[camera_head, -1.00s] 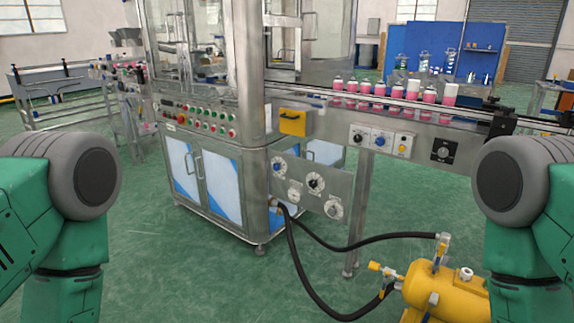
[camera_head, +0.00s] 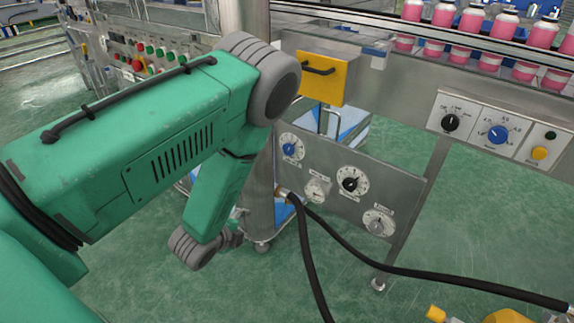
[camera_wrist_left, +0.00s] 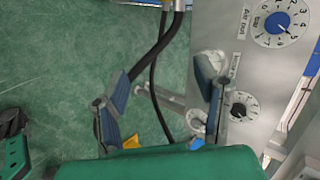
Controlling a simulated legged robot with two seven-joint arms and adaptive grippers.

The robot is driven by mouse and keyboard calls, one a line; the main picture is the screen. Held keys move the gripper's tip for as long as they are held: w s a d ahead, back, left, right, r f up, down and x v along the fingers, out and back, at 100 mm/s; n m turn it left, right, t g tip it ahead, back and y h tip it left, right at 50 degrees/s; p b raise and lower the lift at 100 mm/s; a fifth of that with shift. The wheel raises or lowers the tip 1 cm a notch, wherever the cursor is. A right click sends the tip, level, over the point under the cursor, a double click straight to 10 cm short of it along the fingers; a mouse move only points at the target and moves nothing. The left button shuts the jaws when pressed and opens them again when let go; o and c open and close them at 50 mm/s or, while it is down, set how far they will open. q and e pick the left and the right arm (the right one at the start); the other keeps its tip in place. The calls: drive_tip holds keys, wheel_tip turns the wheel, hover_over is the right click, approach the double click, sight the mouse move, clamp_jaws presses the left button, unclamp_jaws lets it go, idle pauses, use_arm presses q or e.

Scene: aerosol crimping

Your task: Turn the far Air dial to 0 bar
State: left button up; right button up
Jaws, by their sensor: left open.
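A blue dial (camera_head: 290,149) with a white scale sits at the upper left of the grey steel plate. The left wrist view shows it at the upper right (camera_wrist_left: 277,22), beside the words "Air out" and "bar". Its exact reading is too small to tell. A black dial (camera_head: 351,184) sits right of it and also shows in the wrist view (camera_wrist_left: 238,105). My right gripper is out of view.
A yellow box (camera_head: 318,77) hangs above. A control panel with another blue knob (camera_head: 497,134) is at right.

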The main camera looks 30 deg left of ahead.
use_arm(q)
drive_tip(key=w+a+r+m+t+b, duration=0.2)
drive_tip(key=w+m+t+b, duration=0.15)
drive_tip(key=w+m, duration=0.45)
drive_tip(key=m+t+h+b, duration=0.3)
drive_tip(key=m+t, duration=0.2)
drive_tip(key=m, duration=0.5)
approach(287, 151)
drive_tip(key=w+b, duration=0.1)
drive_tip(key=w, duration=0.2)
drive_tip(key=w+b, duration=0.1)
drive_tip(key=w, duration=0.1)
drive_tip(key=shift+d+r+b, duration=0.2)
drive_tip(key=shift+d+b, duration=0.15)
drive_tip(key=shift+d, duration=0.05)
drive_tip(key=w, duration=0.2)
drive_tip(key=w+b, duration=0.1)
drive_tip(key=shift+w+a+f, duration=0.15)
drive_tip(key=shift+w+a, duration=0.1)
drive_tip(key=shift+w, duration=0.45)
drive_tip(key=shift+d, duration=0.3)
drive_tip(key=c, duration=1.1)
drive_tip(key=shift+a, duration=0.2)
drive_tip(key=shift+c, duration=0.2)
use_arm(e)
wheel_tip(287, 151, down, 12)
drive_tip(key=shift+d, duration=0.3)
